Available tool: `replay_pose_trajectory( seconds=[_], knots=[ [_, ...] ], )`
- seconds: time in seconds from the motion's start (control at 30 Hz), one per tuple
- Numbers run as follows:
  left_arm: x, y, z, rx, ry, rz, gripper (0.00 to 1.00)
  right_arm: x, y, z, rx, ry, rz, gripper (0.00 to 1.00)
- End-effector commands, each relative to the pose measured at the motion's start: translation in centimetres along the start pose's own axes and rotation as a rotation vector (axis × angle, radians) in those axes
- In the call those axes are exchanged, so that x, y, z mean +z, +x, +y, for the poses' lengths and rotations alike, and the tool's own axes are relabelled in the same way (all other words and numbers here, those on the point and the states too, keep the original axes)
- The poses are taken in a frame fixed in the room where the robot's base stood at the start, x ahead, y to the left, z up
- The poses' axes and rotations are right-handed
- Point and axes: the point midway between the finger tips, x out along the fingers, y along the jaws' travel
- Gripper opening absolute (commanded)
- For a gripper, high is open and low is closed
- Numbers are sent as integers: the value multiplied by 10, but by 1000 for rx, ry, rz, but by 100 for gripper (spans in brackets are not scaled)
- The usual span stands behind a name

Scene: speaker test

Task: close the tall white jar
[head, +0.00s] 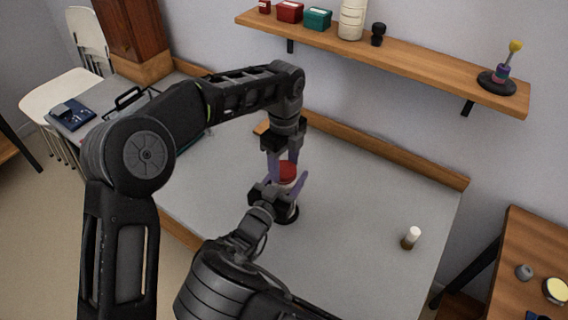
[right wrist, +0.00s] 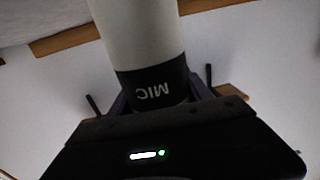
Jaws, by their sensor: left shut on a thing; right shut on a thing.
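A white jar (head: 286,183) stands on the grey table, mostly hidden behind my grippers; its dark lower part (head: 290,215) shows below them. In the right wrist view it is a pale cylinder (right wrist: 142,35) with a black band (right wrist: 152,87) lettered "MIC", upside down in that picture. A red lid (head: 287,171) is at its top; I cannot tell whether it is seated or just above. My left gripper (head: 284,167) comes from above and is shut on the red lid. My right gripper (head: 286,190) is shut around the jar from the near side.
A small white-capped bottle (head: 411,237) stands on the table's right part, with clear surface around it. A wooden shelf (head: 420,68) on the wall carries boxes, a white stacked container (head: 352,19) and a ring toy (head: 499,78). A wooden side table (head: 530,240) is at right.

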Motion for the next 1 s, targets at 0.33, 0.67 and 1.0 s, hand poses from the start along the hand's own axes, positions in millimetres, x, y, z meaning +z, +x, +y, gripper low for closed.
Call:
replay_pose_trajectory(
  seconds=[0.33, 0.67, 1.0],
  knots=[
    [0, 0, -1, -3, 976, 0, 18, 0, 0, -1, -1, 2, -1, 0],
    [-1, -1, -2, -2, 1393, -3, 18, 0, 0, 0, -1, 2, -1, 0],
    [-1, 0, -2, -2, 1389, -3, 67, 0, 0, 0, -1, 1, -1, 0]
  ],
)
